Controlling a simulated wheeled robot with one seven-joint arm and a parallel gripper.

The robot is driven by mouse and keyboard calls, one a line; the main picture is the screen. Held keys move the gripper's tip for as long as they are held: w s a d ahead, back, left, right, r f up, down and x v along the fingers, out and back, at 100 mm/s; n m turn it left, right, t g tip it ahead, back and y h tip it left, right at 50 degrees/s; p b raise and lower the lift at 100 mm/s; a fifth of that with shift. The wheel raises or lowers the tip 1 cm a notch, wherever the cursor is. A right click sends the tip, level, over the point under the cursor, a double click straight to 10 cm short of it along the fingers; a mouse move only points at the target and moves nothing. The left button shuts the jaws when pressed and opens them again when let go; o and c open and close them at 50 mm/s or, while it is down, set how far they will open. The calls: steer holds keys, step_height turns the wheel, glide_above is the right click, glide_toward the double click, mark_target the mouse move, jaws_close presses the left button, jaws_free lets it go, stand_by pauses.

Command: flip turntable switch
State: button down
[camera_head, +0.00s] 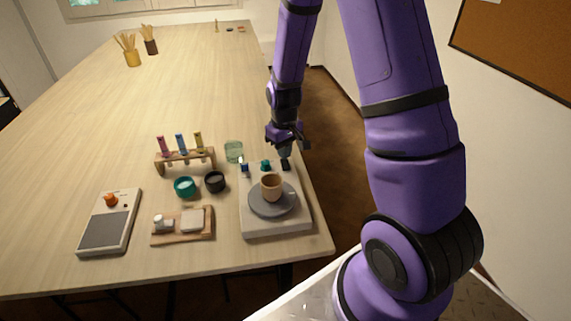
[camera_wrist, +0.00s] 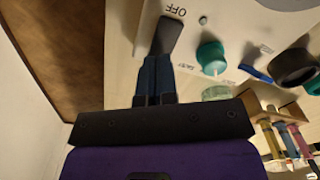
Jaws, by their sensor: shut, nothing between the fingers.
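The turntable (camera_head: 251,228) is a pale box with a grey round wheel (camera_head: 257,206) on the table's right side. A brown cup (camera_head: 271,187) stands on the wheel. The black switch lever (camera_head: 286,165) is at the box's far right corner. In the wrist view the lever (camera_wrist: 169,36) lies beside the printed word OFF. My gripper (camera_head: 285,154) is over that corner. In the wrist view my gripper (camera_wrist: 156,62) is shut and empty, its tips at the near end of the lever; I cannot tell whether they touch it.
A teal knob (camera_head: 265,165) and a blue lever (camera_head: 244,171) are on the same panel, left of the switch. A green glass (camera_head: 234,151), a tube rack (camera_head: 184,160) and two small bowls, teal (camera_head: 184,187) and dark (camera_head: 215,182), stand to the left. The table's right edge is close by.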

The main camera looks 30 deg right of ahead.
steer(key=shift+f, duration=0.8)
stand_by(0.4)
steer(key=shift+r, duration=3.55)
steer(key=shift+s+a+r, duration=0.1)
steer(key=shift+r, duration=0.3)
steer(key=s+a+r+m+t, duration=0.1)
steer(key=s+a+r+t, duration=0.15)
steer(key=s+r, duration=0.65)
steer(key=s+a+r+t, duration=0.1)
steer(key=s+a+r, duration=0.3)
steer(key=r, duration=0.9)
steer(key=s+r+t, duration=0.1)
steer(key=s+r, duration=0.2)
steer(key=s, duration=0.7)
steer(key=shift+s+r+t, duration=0.25)
steer(key=shift+s+t, duration=0.05)
steer(key=shift+t, duration=0.05)
